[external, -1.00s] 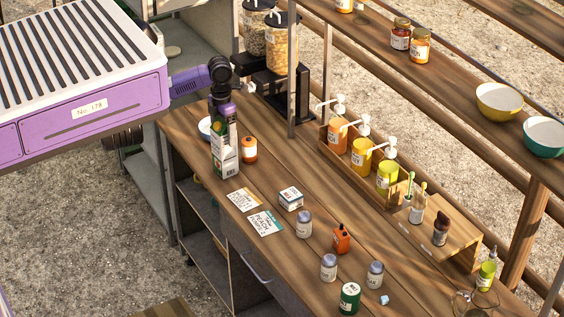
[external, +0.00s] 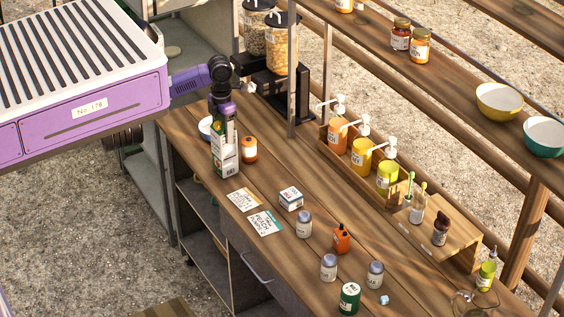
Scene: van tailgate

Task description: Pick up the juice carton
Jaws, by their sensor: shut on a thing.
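The juice carton (external: 226,155) is a tall box with a green, orange and white face. It stands upright at the left end of the wooden counter, and I cannot tell whether its base touches the wood. My gripper (external: 223,108) comes down from above and is shut on the top of the carton. The fingertips are small in this view and partly hidden by the arm and the carton.
A pump-bottle rack (external: 373,185) lines the back.

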